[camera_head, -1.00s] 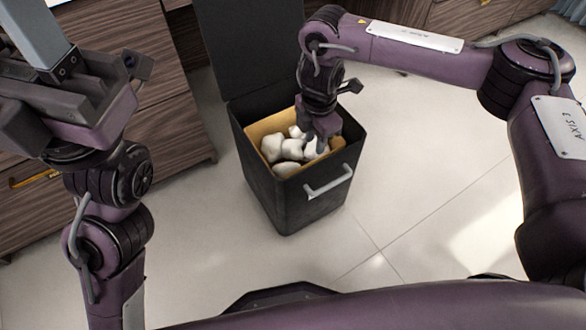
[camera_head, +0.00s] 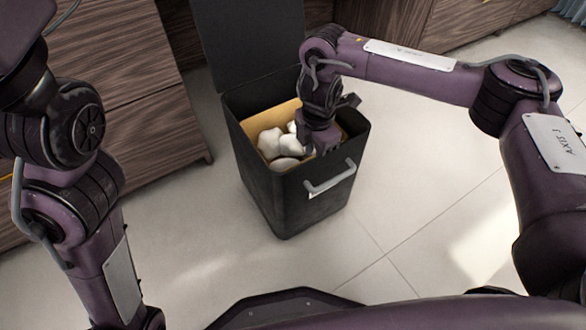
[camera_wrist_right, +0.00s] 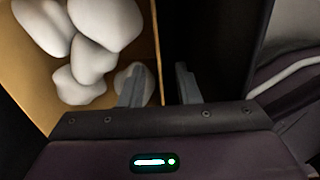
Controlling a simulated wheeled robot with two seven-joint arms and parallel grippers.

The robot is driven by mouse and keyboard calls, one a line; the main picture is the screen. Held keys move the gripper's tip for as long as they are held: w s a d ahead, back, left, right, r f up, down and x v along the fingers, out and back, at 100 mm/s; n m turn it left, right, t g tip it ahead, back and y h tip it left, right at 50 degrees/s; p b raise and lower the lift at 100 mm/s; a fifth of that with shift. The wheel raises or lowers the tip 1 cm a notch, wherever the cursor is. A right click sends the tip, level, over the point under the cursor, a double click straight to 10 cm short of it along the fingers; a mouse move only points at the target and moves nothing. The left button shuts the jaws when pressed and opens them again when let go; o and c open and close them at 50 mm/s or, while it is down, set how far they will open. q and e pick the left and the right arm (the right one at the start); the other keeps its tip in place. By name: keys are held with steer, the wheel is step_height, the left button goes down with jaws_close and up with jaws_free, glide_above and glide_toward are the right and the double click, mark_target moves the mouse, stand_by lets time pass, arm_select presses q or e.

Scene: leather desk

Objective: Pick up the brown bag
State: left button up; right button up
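The brown bag (camera_head: 262,127) is a tan, open-topped liner inside a black bin (camera_head: 285,205). Several white crumpled lumps (camera_head: 270,142) lie in it. My right gripper (camera_head: 320,149) points down into the bin at its right side, partly hiding the bag. In the right wrist view, the two fingers (camera_wrist_right: 160,86) are apart, and the rim of the bag (camera_wrist_right: 24,72) runs between them. One finger is inside the bag by the lumps, the other outside over the dark gap by the bin wall. My left arm is at the left; its gripper is out of frame.
The bin has a silver handle (camera_head: 330,180) on its front and a raised dark lid (camera_head: 250,45) behind. Wooden drawers (camera_head: 150,100) stand at the left and more at the back right. The tiled floor (camera_head: 420,220) around the bin is clear.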

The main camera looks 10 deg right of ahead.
steer(key=shift+c, duration=0.2)
jaws_close()
steer(key=shift+r, duration=0.1)
stand_by(1.1)
